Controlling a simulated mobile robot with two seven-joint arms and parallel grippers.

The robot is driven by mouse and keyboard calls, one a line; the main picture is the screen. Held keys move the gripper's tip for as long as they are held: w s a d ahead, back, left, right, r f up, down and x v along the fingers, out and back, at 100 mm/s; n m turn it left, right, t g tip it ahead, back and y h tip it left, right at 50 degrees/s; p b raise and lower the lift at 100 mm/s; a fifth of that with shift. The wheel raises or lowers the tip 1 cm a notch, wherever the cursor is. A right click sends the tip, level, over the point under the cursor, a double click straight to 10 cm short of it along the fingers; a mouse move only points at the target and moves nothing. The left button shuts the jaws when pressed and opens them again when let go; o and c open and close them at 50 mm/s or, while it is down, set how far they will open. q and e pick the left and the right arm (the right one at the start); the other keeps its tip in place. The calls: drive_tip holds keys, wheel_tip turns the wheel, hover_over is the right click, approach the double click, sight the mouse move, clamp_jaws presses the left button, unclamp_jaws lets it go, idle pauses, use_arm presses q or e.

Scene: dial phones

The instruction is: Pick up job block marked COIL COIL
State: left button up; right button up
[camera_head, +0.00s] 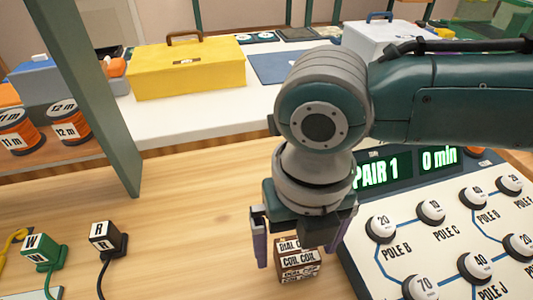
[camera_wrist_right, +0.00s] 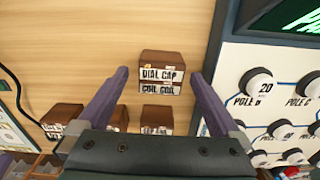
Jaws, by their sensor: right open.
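In the wrist view the block appears between and slightly beyond the two fingertips. I cannot tell whether the gap to the block is large or small. The gripper hides part of it in the head view.
The dial panel (camera_head: 398,250) with round white knobs stands close on the right. More brown blocks (camera_wrist_right: 157,117) lie nearer in the wrist view. Green (camera_head: 43,252) and black (camera_head: 108,239) corded plugs sit left. The bench (camera_head: 190,215) between is clear.

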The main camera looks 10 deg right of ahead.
drive_tip(key=shift+f, duration=0.7)
drive_tip(key=c, duration=1.5)
